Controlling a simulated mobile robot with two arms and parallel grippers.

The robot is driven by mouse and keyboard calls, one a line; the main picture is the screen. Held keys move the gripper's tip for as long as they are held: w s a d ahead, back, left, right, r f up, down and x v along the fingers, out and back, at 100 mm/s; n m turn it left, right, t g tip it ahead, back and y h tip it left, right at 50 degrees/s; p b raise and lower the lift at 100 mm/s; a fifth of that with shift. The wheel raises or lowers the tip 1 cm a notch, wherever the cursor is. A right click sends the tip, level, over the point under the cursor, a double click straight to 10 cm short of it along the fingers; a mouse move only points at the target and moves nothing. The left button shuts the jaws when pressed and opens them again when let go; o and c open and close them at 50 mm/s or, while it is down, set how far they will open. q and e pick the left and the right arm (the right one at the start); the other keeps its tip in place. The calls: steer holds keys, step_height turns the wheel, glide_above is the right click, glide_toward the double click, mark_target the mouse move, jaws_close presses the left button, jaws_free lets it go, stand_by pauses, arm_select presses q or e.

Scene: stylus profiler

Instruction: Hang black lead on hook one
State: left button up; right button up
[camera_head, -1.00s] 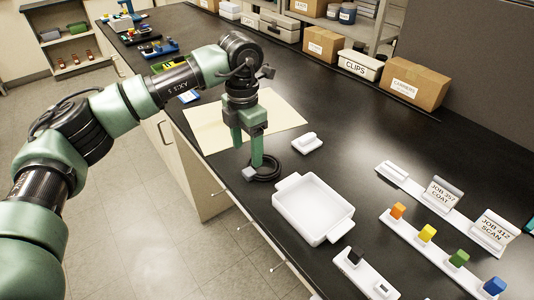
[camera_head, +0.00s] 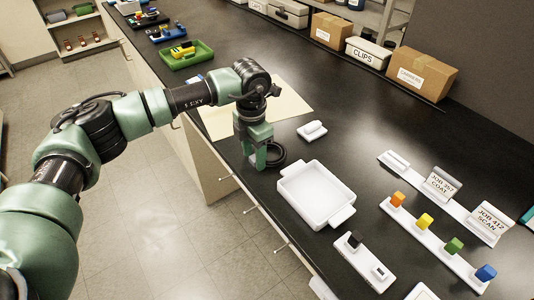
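The black lead (camera_head: 279,160) is a dark coil on the black bench, just left of the white tray, in the head view. My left gripper (camera_head: 260,160) points down at the left side of the coil, with its fingers overlapping the coil in the picture. The fingers partly hide the coil, and the lead's grey end piece does not show. I cannot tell whether the fingers are closed on the lead. My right gripper is not in view. I cannot make out a hook marked one.
A white tray (camera_head: 316,194) stands right of the coil. A white block (camera_head: 312,130) lies behind it. Coloured clips stand on a white rail (camera_head: 436,238), with labelled card holders beyond. A black piece sits on a white strip (camera_head: 364,262). Thin metal bars (camera_head: 281,243) project along the cabinet front.

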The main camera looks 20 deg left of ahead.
arm_select(q)
jaws_close()
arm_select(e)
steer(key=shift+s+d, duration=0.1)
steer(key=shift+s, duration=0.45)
arm_select(q)
steer(key=shift+r, duration=0.1)
